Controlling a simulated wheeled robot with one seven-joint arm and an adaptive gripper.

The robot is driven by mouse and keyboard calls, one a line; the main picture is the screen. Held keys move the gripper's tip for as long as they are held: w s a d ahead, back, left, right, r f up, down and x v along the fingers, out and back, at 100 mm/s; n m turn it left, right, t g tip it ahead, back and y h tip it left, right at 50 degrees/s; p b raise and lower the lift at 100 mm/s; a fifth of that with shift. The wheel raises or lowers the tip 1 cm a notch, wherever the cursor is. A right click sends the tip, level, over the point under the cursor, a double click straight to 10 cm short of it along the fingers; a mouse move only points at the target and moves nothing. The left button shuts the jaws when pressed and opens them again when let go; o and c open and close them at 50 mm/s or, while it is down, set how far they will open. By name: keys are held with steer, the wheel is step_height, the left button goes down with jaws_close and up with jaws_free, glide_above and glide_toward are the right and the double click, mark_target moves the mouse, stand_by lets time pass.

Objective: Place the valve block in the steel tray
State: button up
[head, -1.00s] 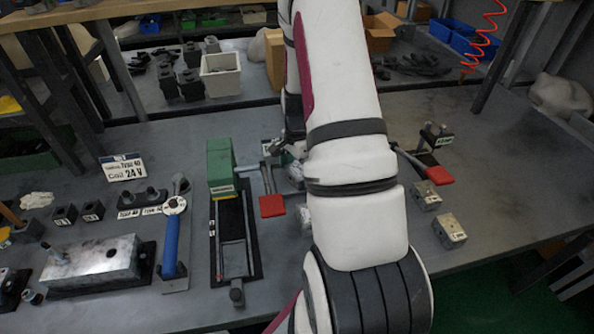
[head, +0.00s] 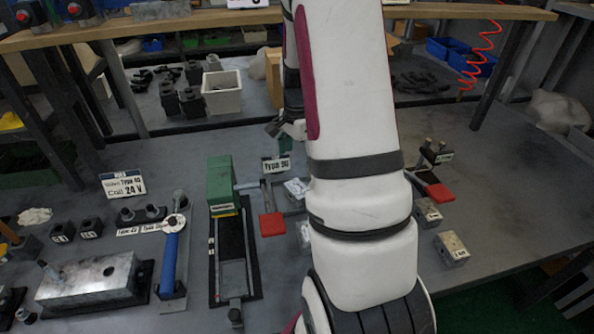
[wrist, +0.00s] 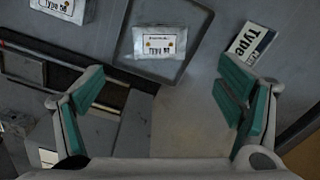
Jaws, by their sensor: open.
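My gripper (wrist: 160,110) is open, with teal pads apart and nothing visible between them. In the head view its end shows only partly behind my white arm, above the bench. In the wrist view a shallow grey tray with a dark rim (wrist: 190,70) lies ahead of the fingers. A pale labelled pouch (wrist: 160,43) lies in it. In the head view two small labelled metal blocks stand on the bench right of my arm, one farther back (head: 427,211) and one nearer (head: 451,247). I cannot tell which is the valve block. My arm hides the bench middle.
Red-handled clamps stand left (head: 271,223) and right (head: 439,192) of my arm. A green-ended fixture (head: 221,185), a blue-handled tool (head: 170,255) and a large metal block (head: 95,278) occupy the left. A Type sign (wrist: 250,40) lies near my right finger. The far right bench is clear.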

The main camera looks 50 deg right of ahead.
steer(key=s+a+r+n+t, duration=0.2)
steer(key=a+r+n, duration=0.8)
steer(key=a+r, duration=0.7)
steer(key=s+a+r+n+t, duration=0.2)
steer(key=s+a+r+n, duration=0.3)
steer(key=s+a+n, duration=0.6)
steer(key=shift+s+a+t, duration=0.4)
steer(key=shift+s+a, duration=0.2)
steer(key=shift+a, duration=0.1)
